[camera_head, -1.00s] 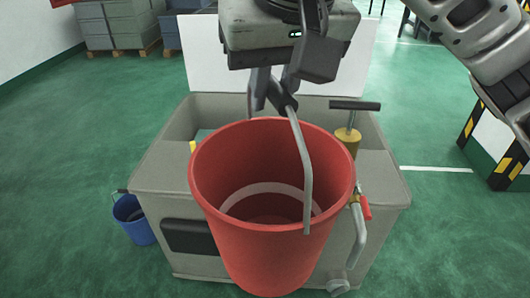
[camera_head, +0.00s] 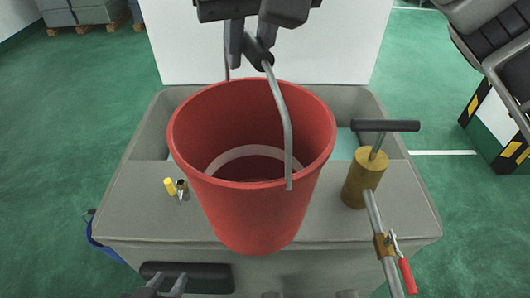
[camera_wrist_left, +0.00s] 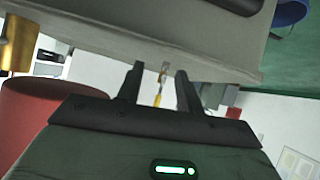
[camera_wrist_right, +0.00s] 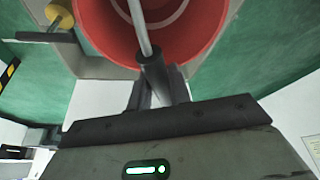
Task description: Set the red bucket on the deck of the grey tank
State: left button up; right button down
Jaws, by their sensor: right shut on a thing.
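The red bucket (camera_head: 250,215) hangs upright by its wire bail and shows in front of the deck of the grey tank (camera_head: 130,205) in the head view. I cannot tell whether its base touches the deck. My right gripper (camera_head: 256,48) is shut on the bail's dark grip, above the bucket. The right wrist view shows this grip (camera_wrist_right: 152,75) between the fingers, with the bucket (camera_wrist_right: 100,25) beyond. My left gripper (camera_head: 170,284) is at the tank's front, low in the head view. Its fingers (camera_wrist_left: 157,85) stand apart, empty. The bucket's side (camera_wrist_left: 40,120) shows at left there.
A brass pump (camera_head: 362,180) with a black T-handle stands on the deck right of the bucket, its pipe and red lever (camera_head: 406,275) in front. Small yellow and dark fittings (camera_head: 175,188) lie left. A white panel (camera_head: 180,50) rises behind. A blue bucket (camera_head: 100,240) is left of the tank.

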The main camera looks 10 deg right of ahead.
jog(key=w+d+f+p, duration=0.2)
jog(key=w+d+f, duration=0.3)
jog(key=w+f, duration=0.8)
jog(key=c, duration=1.3)
grip_release()
jog(key=shift+f, duration=0.1)
jog(key=v, duration=1.2)
